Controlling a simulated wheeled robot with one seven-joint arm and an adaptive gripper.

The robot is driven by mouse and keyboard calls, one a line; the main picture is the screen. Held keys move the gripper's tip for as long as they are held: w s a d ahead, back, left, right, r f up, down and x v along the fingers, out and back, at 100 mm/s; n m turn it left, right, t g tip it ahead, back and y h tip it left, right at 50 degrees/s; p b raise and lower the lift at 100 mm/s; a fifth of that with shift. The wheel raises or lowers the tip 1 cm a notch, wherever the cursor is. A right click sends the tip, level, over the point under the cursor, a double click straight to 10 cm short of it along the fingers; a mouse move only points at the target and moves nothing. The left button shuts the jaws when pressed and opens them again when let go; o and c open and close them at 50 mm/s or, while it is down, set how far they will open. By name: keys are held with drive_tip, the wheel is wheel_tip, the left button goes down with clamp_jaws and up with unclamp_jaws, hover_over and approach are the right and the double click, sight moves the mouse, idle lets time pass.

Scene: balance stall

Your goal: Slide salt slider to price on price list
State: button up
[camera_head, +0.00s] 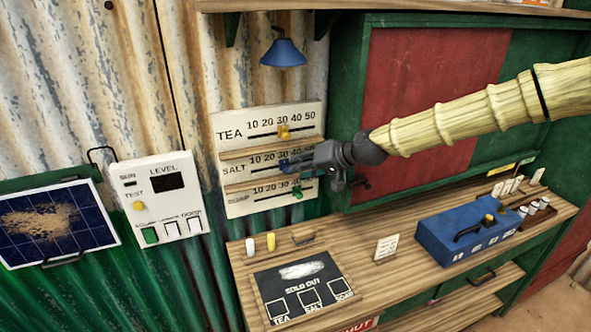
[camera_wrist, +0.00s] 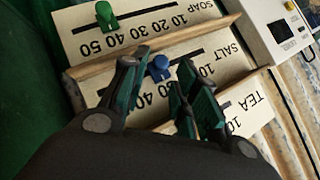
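The blue salt slider (camera_head: 285,165) sits on the SALT scale, the middle of three wall scales. In the wrist view the blue slider (camera_wrist: 160,68) stands around the 20 to 30 part of its slot; fingers hide some numbers, so the exact value cannot be told. My gripper (camera_wrist: 164,70) is open, one finger on each side of the slider, with no clear contact visible. In the head view my gripper (camera_head: 312,161) reaches in from the right and covers the high end of the SALT scale. A small white card (camera_head: 386,246), perhaps the price list, stands on the counter; its text is unreadable.
The yellow tea slider (camera_head: 284,131) is just above and the green soap slider (camera_head: 298,193) just below, both close to my gripper. Wooden ledges separate the scales. A blue lamp (camera_head: 283,53) hangs above. A blue box (camera_head: 470,235) stands on the counter.

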drive_tip(key=v, duration=0.8)
drive_tip(key=shift+d, duration=0.1)
